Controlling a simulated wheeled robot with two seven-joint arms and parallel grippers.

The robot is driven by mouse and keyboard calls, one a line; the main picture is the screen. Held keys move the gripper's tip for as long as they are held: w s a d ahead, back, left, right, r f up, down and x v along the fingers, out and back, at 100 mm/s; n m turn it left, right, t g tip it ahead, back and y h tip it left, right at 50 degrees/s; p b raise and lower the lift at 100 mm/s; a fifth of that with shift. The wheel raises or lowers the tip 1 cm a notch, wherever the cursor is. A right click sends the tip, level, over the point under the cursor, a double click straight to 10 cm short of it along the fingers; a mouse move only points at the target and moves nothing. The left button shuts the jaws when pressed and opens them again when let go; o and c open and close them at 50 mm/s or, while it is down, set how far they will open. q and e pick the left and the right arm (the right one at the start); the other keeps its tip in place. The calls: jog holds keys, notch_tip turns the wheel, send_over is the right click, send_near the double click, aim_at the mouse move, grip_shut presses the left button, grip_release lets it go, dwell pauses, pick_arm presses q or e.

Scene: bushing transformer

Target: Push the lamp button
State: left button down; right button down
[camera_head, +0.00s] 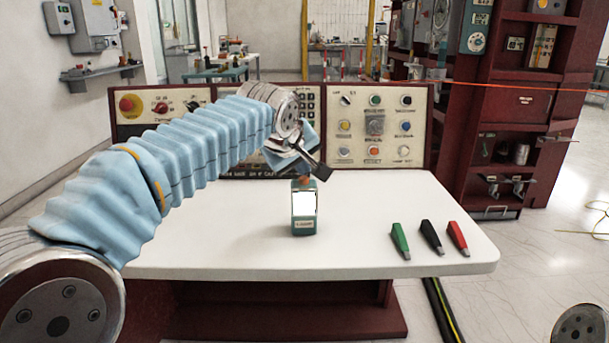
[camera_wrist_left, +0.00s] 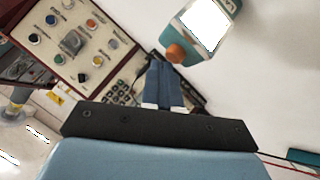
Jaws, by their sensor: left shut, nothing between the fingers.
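A small green box with a bright white face (camera_head: 304,212), which looks like the lamp, stands upright on the white table. An orange button (camera_head: 302,181) sits on its top. In the left wrist view the box (camera_wrist_left: 208,25) is at the top, with the orange button (camera_wrist_left: 175,54) just beyond my fingertips. My left gripper (camera_head: 321,172) is shut and empty, tilted downward just above and beside the button. In the left wrist view its blue fingers (camera_wrist_left: 162,84) are together, and a gap seems to separate them from the button. My right gripper is not in view.
A control panel (camera_head: 375,125) with several knobs and buttons stands behind the table (camera_head: 350,240). Green (camera_head: 400,240), black (camera_head: 432,237) and red (camera_head: 458,238) clips lie at the right of the table. The tabletop around the box is clear.

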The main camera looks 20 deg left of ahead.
aim_at(301, 179)
pick_arm(q)
notch_tip(301, 179, up, 6)
jog(key=p, duration=0.4)
jog(key=shift+r+p, duration=0.1)
jog(key=shift+p, duration=0.2)
